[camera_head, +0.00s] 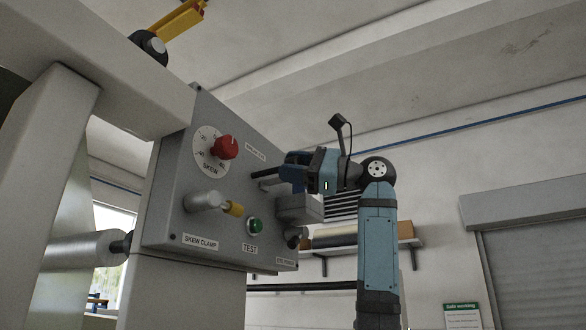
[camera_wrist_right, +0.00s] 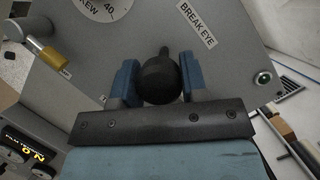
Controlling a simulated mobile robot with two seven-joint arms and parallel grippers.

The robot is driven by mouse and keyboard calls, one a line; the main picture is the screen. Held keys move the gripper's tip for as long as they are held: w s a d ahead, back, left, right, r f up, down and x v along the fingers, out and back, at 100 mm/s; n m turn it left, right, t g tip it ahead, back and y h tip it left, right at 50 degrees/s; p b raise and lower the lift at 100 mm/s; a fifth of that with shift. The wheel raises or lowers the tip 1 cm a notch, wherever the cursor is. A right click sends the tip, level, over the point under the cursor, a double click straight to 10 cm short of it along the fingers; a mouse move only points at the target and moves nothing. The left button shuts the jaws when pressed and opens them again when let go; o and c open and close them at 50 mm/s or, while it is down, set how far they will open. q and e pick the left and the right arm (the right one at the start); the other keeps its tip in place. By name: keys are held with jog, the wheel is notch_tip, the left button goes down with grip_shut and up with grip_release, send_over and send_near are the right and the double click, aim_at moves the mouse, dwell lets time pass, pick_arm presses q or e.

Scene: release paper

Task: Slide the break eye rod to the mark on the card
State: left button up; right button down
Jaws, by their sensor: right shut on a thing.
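The break eye rod (camera_head: 265,173) is a dark rod that sticks out of the grey control panel (camera_head: 170,150). In the right wrist view its round black knob (camera_wrist_right: 160,82) sits between the two blue fingers of my right gripper (camera_wrist_right: 154,80). In the head view this gripper (camera_head: 292,170) is at the panel's right side, shut on the rod's end. The BREAK EYE label (camera_wrist_right: 197,24) is on the panel beside the knob. I cannot make out the card or its mark in either view. My left gripper is not in view.
The panel carries a red skew knob (camera_head: 227,147), a skew clamp lever with a yellow tip (camera_head: 234,209) and a green test button (camera_head: 255,225). A grey block (camera_head: 300,207) sits just below my right gripper. A shelf with rolls (camera_head: 335,238) is behind my right arm.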

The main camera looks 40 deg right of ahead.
jog(key=shift+w+a, duration=0.1)
jog(key=shift+w, duration=0.1)
jog(key=c, duration=0.7)
grip_release()
jog(key=shift+s, duration=0.1)
jog(key=shift+o, duration=0.2)
jog(key=shift+s, duration=0.15)
jog(key=b+v, duration=0.4)
jog(key=v, duration=0.9)
jog(key=shift+s+d, duration=0.2)
jog(key=shift+d, duration=0.05)
jog(key=shift+f, duration=0.1)
